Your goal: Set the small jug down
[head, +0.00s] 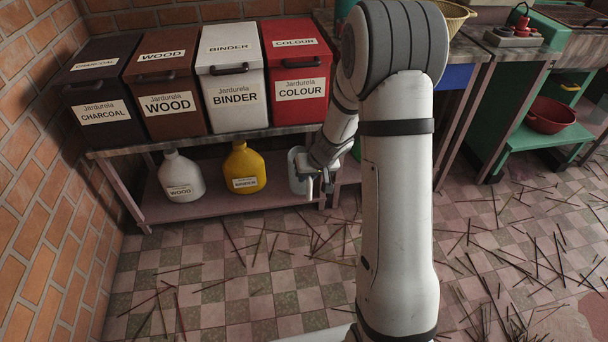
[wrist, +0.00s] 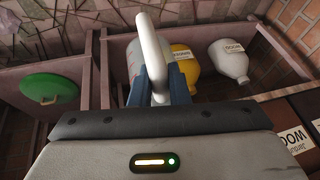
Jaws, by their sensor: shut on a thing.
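The small jug (head: 297,172) is pale grey-blue with a white handle. In the head view it is at the right end of the lower shelf (head: 213,207), partly hidden by my arm. My gripper (head: 318,180) is shut on its handle. In the wrist view my blue-fingered gripper (wrist: 158,76) has the white handle between its fingers, and the small jug's body (wrist: 133,58) shows behind it. The jug looks upright, at or just above the shelf; I cannot tell whether its base touches.
A yellow jug (head: 244,170) and a white WOOD jug (head: 181,178) stand left of it on the lower shelf. CHARCOAL, WOOD, BINDER and COLOUR bins (head: 298,75) stand above. A green round lid (wrist: 48,88) shows in the wrist view. Sticks (head: 320,236) litter the floor.

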